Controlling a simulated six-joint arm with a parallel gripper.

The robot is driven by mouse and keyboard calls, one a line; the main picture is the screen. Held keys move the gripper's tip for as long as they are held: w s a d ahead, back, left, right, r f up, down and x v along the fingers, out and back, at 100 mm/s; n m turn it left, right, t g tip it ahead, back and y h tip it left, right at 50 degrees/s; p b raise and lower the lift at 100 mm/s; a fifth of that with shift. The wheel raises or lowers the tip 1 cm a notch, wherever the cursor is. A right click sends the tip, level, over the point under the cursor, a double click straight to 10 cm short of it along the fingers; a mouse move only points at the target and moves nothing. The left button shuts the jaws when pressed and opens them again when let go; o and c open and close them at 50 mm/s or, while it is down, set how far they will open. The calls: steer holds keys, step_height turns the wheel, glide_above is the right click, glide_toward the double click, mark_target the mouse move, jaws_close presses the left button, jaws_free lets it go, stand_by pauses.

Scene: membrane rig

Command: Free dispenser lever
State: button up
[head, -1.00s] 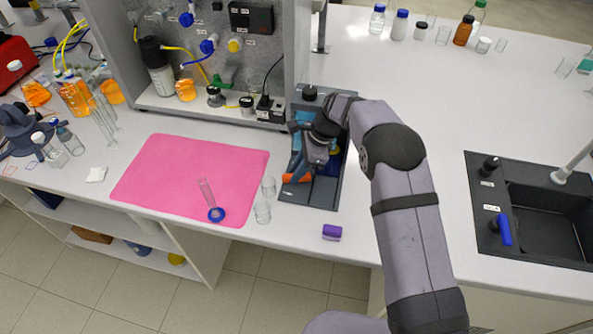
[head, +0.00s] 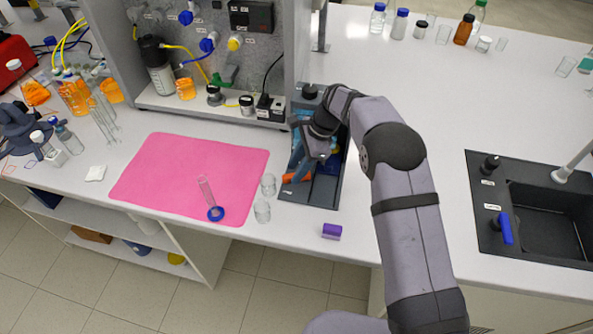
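My gripper (head: 305,160) is over a dark grey tray (head: 323,199) at the middle of the bench, beside the rig panel. Under and beside it in the tray are an orange piece (head: 293,178) and blue pieces (head: 307,171). My wrist and gripper cover much of the tray, so its contents show only in part. I cannot tell whether the fingers touch or hold anything. I cannot make out a dispenser lever for certain in this view.
The rig panel (head: 286,40) with valves and hoses stands behind left of the tray. A purple block (head: 332,231) lies in front. A black sink (head: 540,215) is at right.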

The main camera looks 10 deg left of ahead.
step_height(320, 180, up, 9)
steer(key=b, duration=0.2)
stand_by(0.4)
steer(key=f, duration=0.2)
steer(key=f+b, duration=0.1)
steer(key=shift+w+d+f, duration=0.1)
steer(key=shift+d+f, duration=0.15)
steer(key=shift+f, duration=0.1)
steer(key=shift+p+x, duration=0.35)
steer(key=shift+x, duration=0.4)
steer(key=shift+p+x, duration=0.9)
steer(key=shift+x, duration=1.95)
